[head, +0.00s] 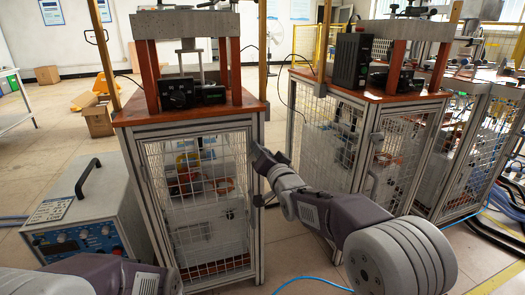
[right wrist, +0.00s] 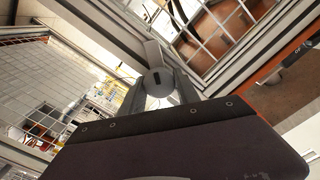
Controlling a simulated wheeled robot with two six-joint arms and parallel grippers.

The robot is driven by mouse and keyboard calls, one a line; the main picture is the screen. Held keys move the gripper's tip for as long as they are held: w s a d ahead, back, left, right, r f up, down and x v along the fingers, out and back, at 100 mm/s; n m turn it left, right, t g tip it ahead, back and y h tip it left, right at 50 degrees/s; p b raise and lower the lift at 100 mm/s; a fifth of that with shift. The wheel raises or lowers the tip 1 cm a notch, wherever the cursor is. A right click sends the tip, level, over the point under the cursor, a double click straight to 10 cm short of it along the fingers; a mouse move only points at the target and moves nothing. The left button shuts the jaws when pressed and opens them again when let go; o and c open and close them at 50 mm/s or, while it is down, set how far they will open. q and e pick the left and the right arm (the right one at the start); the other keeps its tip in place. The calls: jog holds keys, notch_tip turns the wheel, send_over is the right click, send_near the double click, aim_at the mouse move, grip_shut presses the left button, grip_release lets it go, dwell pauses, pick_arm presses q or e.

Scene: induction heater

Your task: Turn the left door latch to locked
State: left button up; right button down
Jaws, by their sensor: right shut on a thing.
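The left cabinet's mesh door (head: 203,205) is closed in its frame. Its latch shows in the right wrist view as a grey round hub (right wrist: 157,84) with a flat lever sticking out, against the metal frame. My right gripper (head: 264,158) is at the upper right edge of this door, shut on the latch; its fingers lie on both sides of the hub in the right wrist view. In the head view the gripper mostly hides the latch, so its turn angle is hard to tell there. My left gripper is out of view; only its arm shows at the bottom left.
A right cabinet (head: 335,130) stands close beside, with its own latch (head: 376,139) and curved handle (head: 374,184). A power unit (head: 82,215) with a black handle stands left of the left cabinet. A blue hose (head: 312,280) lies on the floor.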

jog(key=m+p, duration=0.1)
jog(key=m, duration=0.4)
jog(key=shift+f+m, duration=0.1)
jog(key=shift+m, duration=0.2)
jog(key=m+p, duration=0.1)
jog(key=m, duration=0.3)
jog(key=shift+f+m, duration=0.15)
jog(key=shift+m, duration=0.15)
jog(key=c, duration=0.9)
grip_release()
jog(key=shift+d, duration=0.1)
